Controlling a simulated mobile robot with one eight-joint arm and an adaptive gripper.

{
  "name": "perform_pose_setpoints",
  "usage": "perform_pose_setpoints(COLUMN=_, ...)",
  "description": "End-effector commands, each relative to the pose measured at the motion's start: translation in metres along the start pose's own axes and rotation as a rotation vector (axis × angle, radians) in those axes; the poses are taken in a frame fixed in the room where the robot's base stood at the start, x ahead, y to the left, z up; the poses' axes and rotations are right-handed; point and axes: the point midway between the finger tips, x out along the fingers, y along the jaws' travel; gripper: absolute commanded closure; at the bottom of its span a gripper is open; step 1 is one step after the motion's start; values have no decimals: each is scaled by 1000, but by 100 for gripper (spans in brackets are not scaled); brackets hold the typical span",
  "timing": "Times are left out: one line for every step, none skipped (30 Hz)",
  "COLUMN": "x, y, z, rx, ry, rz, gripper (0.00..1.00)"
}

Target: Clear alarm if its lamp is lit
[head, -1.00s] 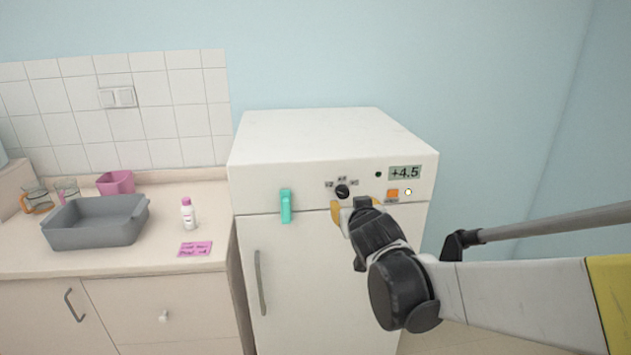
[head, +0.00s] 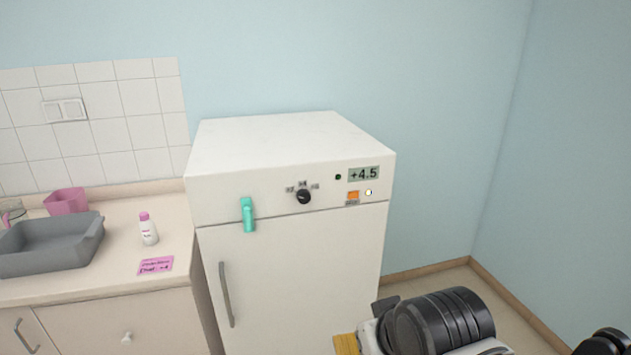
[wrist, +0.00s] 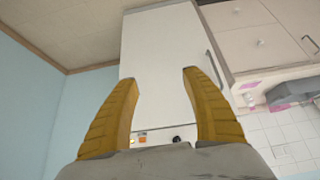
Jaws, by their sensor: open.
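A white fridge (head: 300,250) has a control panel with an orange button (head: 352,196) and a small lamp (head: 368,192) just right of it. The lamp shows a bright, pale yellow-white glow. The display (head: 363,174) reads +4.5. A small dark green indicator (head: 338,177) sits left of the display. A black knob (head: 304,197) is left of the button. My gripper (wrist: 158,75) is open and empty, apart from the panel. In the head view only part of a yellow finger (head: 346,344) shows, low at the door's right. In the wrist view the orange button (wrist: 142,139) appears between the fingers.
A teal clip-like piece (head: 248,214) hangs at the fridge's front. The counter at left holds a grey tray (head: 50,262), a pink container (head: 66,201), a small bottle (head: 148,229) and a pink note (head: 155,265). Floor is clear right of the fridge.

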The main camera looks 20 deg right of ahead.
Motion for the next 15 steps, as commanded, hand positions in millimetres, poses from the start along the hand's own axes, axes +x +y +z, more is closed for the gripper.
perform_pose_setpoints(x=0, y=0, z=0, rx=0, ry=0, rz=0, gripper=44)
perform_pose_setpoints(x=0, y=0, z=0, rx=0, ry=1, rz=0, gripper=44)
perform_pose_setpoints(x=0, y=0, z=0, rx=0, ry=1, rz=0, gripper=44)
perform_pose_setpoints(x=0, y=0, z=0, rx=0, ry=1, rz=0, gripper=44)
perform_pose_setpoints(x=0, y=0, z=0, rx=0, ry=1, rz=0, gripper=44)
perform_pose_setpoints(x=0, y=0, z=0, rx=0, ry=1, rz=0, gripper=44)
perform_pose_setpoints(x=0, y=0, z=0, rx=0, ry=1, rz=1, gripper=44)
perform_pose_setpoints(x=0, y=0, z=0, rx=0, ry=1, rz=1, gripper=44)
perform_pose_setpoints(x=0, y=0, z=0, rx=0, ry=1, rz=1, gripper=44)
perform_pose_setpoints(x=0, y=0, z=0, rx=0, ry=2, rz=1, gripper=44)
perform_pose_setpoints(x=0, y=0, z=0, rx=0, ry=2, rz=1, gripper=49)
perform_pose_setpoints(x=0, y=0, z=-1, rx=0, ry=2, rz=1, gripper=61)
perform_pose_setpoints(x=0, y=0, z=-1, rx=0, ry=2, rz=1, gripper=70)
perform_pose_setpoints(x=0, y=0, z=-1, rx=0, ry=2, rz=1, gripper=79)
perform_pose_setpoints(x=0, y=0, z=-1, rx=0, ry=2, rz=1, gripper=91)
